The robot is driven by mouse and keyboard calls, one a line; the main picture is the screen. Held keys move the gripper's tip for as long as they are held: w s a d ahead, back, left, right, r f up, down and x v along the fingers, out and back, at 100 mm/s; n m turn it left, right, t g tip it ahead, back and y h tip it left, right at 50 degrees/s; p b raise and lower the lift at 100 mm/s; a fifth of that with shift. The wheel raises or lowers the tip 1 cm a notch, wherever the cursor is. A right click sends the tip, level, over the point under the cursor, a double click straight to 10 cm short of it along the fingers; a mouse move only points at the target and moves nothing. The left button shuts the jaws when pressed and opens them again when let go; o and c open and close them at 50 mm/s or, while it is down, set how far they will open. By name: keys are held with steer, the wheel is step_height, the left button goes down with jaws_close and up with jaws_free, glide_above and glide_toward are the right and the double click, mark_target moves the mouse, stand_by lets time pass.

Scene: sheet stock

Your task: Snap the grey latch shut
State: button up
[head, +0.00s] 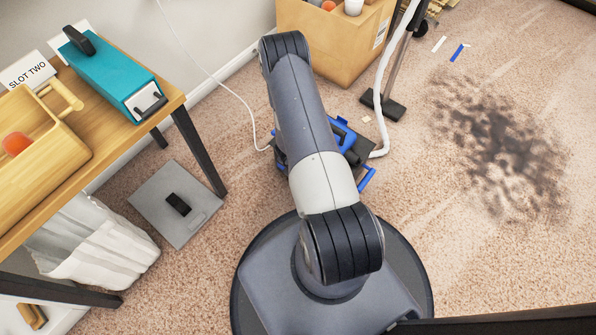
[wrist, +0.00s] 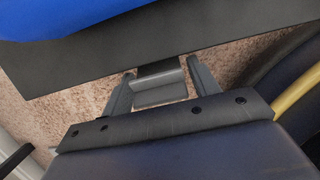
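The grey latch (wrist: 160,82) shows in the wrist view as a small flap at the edge of a dark grey panel (wrist: 90,75) with a blue part (wrist: 60,15) above it. My gripper (wrist: 160,80) has one finger on each side of the latch, the fingers parted by about its width. I cannot tell whether they press on it or stand just clear. In the head view, a blue and dark floor unit (head: 366,177) is mostly behind my arm. My gripper and the latch are hidden there.
A wooden table (head: 172,97) at left holds a teal box (head: 112,75) and a wooden tray (head: 45,150). A grey plate (head: 165,215) lies on the carpet. A cardboard box (head: 330,45) and a white hose (head: 385,85) are behind. The stained carpet (head: 505,145) at right is mostly clear.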

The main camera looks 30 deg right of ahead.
steer(key=shift+o, duration=0.9)
steer(key=p+v, duration=0.3)
steer(key=v, duration=0.7)
steer(key=shift+r+p, duration=0.3)
steer(key=shift+r, duration=0.1)
steer(key=shift+a, duration=0.15)
steer(key=shift+c, duration=0.4)
